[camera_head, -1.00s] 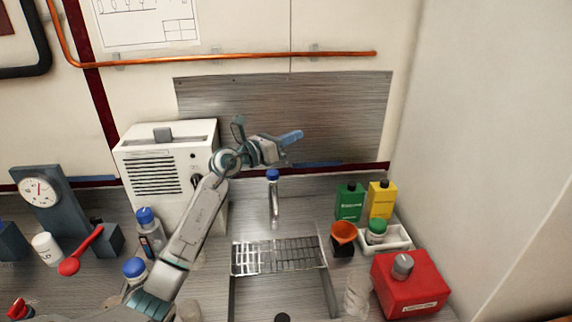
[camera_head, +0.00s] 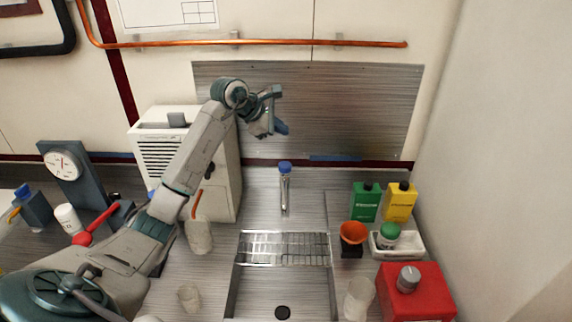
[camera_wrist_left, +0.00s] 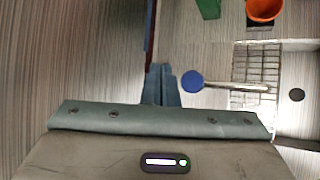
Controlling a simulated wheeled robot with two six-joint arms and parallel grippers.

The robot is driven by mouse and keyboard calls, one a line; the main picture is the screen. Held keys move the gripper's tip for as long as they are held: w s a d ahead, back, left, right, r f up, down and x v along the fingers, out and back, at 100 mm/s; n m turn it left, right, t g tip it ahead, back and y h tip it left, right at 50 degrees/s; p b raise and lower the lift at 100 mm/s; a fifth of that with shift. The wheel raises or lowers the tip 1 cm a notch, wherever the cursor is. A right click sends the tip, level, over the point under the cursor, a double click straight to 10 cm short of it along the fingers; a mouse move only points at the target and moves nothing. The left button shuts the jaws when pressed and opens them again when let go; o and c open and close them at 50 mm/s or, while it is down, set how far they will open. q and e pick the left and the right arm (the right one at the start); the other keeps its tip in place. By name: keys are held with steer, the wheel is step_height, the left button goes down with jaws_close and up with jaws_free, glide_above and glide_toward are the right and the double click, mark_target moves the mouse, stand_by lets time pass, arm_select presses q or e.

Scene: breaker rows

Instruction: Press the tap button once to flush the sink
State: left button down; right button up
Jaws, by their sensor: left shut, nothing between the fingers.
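The tap (camera_head: 285,192) stands upright behind the sink (camera_head: 262,292), with a round blue button (camera_head: 285,167) on its top. In the left wrist view the blue button (camera_wrist_left: 192,81) lies just right of my left gripper's fingertips (camera_wrist_left: 161,70), apart from them in the picture. In the head view my left gripper (camera_head: 279,127) is above the tap and slightly to its left, pointing down. Its fingers are shut and empty. My right gripper is in neither view.
A metal rack (camera_head: 285,248) lies across the sink's back. A white box (camera_head: 228,180) stands left of the tap, behind my left arm. Green (camera_head: 364,202) and yellow (camera_head: 400,202) bottles, an orange funnel (camera_head: 353,232) and a red container (camera_head: 415,298) stand to the right.

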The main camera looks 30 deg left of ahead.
arm_select(q)
steer(key=b, duration=0.4)
glide_above(281, 166)
step_height(281, 166, down, 8)
steer(key=shift+w+r, duration=0.1)
steer(key=shift+r, duration=0.05)
steer(key=shift+f+b, duration=0.55)
steer(key=shift+f, duration=0.1)
steer(key=shift+r, duration=0.1)
stand_by(1.1)
steer(key=shift+f+b, duration=0.5)
